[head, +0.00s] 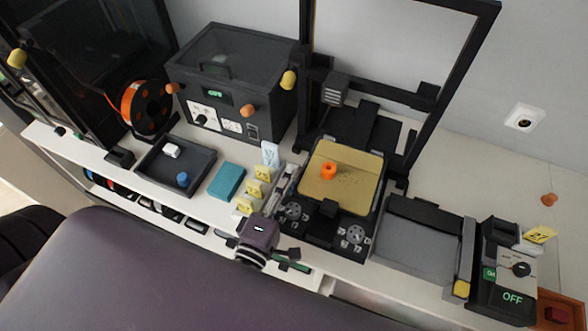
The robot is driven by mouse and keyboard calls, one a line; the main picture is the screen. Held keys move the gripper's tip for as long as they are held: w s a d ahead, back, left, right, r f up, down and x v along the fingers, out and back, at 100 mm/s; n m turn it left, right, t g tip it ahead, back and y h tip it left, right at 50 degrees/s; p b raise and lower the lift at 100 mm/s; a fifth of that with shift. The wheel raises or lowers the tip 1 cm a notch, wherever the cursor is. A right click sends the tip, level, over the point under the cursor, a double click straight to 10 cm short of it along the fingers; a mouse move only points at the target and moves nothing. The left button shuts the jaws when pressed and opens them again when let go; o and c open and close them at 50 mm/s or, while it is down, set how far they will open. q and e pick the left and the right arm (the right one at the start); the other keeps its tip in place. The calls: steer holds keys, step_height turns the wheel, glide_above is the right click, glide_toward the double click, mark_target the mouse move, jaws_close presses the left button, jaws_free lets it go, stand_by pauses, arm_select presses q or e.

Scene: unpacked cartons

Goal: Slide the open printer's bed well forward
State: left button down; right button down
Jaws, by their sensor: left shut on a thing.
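The open printer's tall black frame (307,60) stands at the back centre. Its gold bed (362,178) lies in front of the frame, with an orange printed piece (328,170) and small dark specks on it. A black tab (328,208) shows at the bed's front edge, above the black base with two round knobs. My left gripper (258,242) is at the shelf's front edge, left of and nearer than the tab. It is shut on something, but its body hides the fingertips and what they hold. My right gripper is out of view.
A closed black printer (235,85) and an orange spool (146,105) stand left. A dark tray (175,165), a teal block (226,181) and yellow tags sit between. A grey-topped unit (420,235) stands close right of the open printer, beside a device reading OFF (505,275).

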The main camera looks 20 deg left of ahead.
arm_select(q)
steer(key=shift+f, duration=0.1)
steer(key=c, duration=1.7)
jaws_free()
steer(key=s, duration=1.2)
steer(key=shift+a, duration=0.15)
